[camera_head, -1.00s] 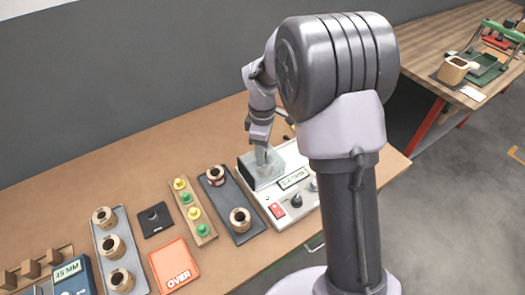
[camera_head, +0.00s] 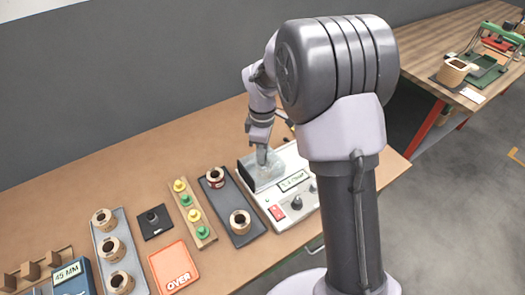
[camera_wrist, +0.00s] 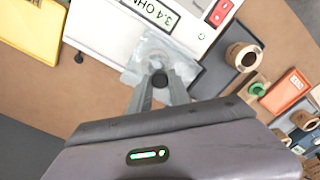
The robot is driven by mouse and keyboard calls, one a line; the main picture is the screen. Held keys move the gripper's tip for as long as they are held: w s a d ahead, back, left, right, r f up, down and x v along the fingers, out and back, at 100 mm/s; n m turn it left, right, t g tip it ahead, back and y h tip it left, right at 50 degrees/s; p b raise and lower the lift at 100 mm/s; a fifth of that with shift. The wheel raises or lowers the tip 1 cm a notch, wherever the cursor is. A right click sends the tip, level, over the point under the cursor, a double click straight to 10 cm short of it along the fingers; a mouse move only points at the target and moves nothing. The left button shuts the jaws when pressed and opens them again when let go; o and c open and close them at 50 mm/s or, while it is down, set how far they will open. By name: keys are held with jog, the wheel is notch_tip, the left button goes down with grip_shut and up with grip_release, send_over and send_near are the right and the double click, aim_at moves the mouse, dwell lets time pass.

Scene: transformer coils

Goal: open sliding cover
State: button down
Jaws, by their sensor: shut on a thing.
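The sliding cover (camera_head: 268,172) is a clear, glassy lid on the left part of the white tester (camera_head: 282,208). It also shows in the wrist view (camera_wrist: 137,69), where part of it lies under my fingers. In the head view, my gripper (camera_head: 262,157) reaches the top of the cover. What lies beneath the cover is hard to make out.
The tester has a display, a red switch (camera_head: 277,213) and a dark dial (camera_head: 296,203). A dark tray (camera_head: 228,214) with two coils is close on its left. A board of coloured pegs (camera_head: 191,213) and an orange OVER plate (camera_head: 174,266) are farther left.

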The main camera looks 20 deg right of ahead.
dwell(0.8)
jog(key=shift+d+r, duration=0.15)
jog(key=shift+d, duration=0.15)
jog(key=w+d+p, duration=0.4)
jog(key=d+p, duration=0.2)
jog(key=d, duration=0.5)
jog(key=shift+d+p, duration=0.25)
jog(key=shift+p, duration=0.05)
jog(key=c, duration=1.2)
grip_release()
